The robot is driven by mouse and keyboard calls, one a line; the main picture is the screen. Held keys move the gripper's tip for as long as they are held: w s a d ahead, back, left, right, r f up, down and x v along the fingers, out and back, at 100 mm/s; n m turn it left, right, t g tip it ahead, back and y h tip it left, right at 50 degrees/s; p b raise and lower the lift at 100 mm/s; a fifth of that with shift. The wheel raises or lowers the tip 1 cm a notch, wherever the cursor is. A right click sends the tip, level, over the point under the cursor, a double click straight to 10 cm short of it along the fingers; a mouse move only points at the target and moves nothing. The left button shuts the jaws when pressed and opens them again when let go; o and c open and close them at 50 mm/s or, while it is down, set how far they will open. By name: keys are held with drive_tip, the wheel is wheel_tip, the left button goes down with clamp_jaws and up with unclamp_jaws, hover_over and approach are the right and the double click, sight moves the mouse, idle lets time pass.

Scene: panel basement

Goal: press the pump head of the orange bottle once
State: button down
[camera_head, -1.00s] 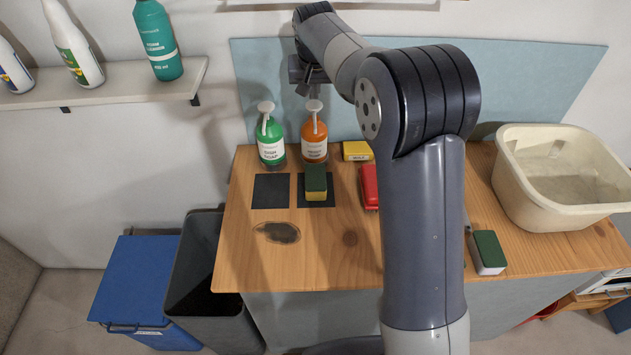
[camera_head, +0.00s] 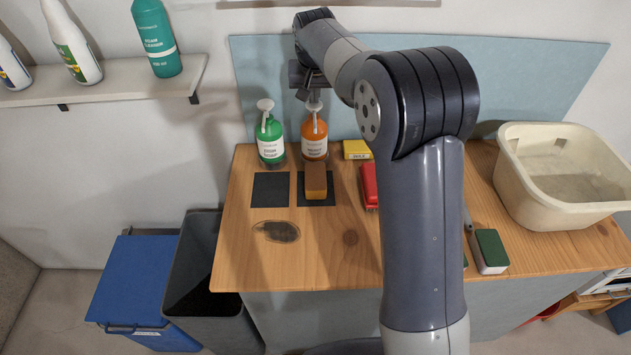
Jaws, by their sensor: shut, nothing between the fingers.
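The orange bottle (camera_head: 314,144) with a white label stands upright at the back of the wooden counter. Its white pump head (camera_head: 314,106) is on top, partly hidden by my gripper. My gripper (camera_head: 304,94) is shut and empty, pointing down at the pump head. It overlaps the head's upper edge in the picture; I cannot tell whether it touches. A similar green bottle (camera_head: 270,143) with a white pump stands just left of the orange one.
A brown-topped sponge (camera_head: 316,181) lies on a dark square in front of the orange bottle. A yellow box (camera_head: 356,150) and a red brush (camera_head: 369,184) are to the right. A cream basin (camera_head: 560,205) stands at far right. The counter's front left has a dark stain (camera_head: 277,231).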

drive_tip(key=shift+f, duration=0.55)
drive_tip(key=shift+r+p, duration=1)
drive_tip(key=shift+r, duration=0.4)
drive_tip(key=shift+r, duration=0.15)
wheel_tip(320, 180, up, 6)
drive_tip(key=p, duration=0.5)
drive_tip(key=shift+f, duration=0.25)
